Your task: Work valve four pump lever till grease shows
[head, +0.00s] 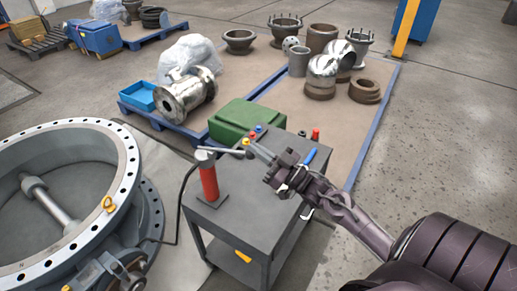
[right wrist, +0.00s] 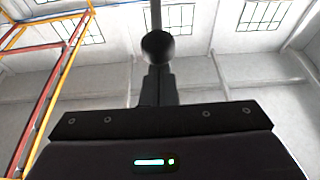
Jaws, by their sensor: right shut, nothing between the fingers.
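The red grease pump (head: 209,181) stands upright on a grey cart (head: 232,215). Its lever (head: 225,150) reaches right from the pump's top and ends in a dark ball knob (head: 250,154). My right gripper (head: 256,147) is shut and empty, its fingertips at the knob end. In the right wrist view the knob (right wrist: 158,47) sits just beyond the shut fingers (right wrist: 155,87); I cannot tell whether they touch. A large grey valve (head: 131,160) with a bolt-holed flange lies at the left. A black hose (head: 180,205) runs between pump and valve. I see no grease. My left gripper is out of view.
A green case (head: 235,120) stands behind the cart's far edge. Small yellow, blue and red caps sit on the cart, with a blue-handled tool (head: 309,156) near the right edge. Pallets with metal fittings (head: 323,75) fill the back. Open floor (head: 445,140) lies right.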

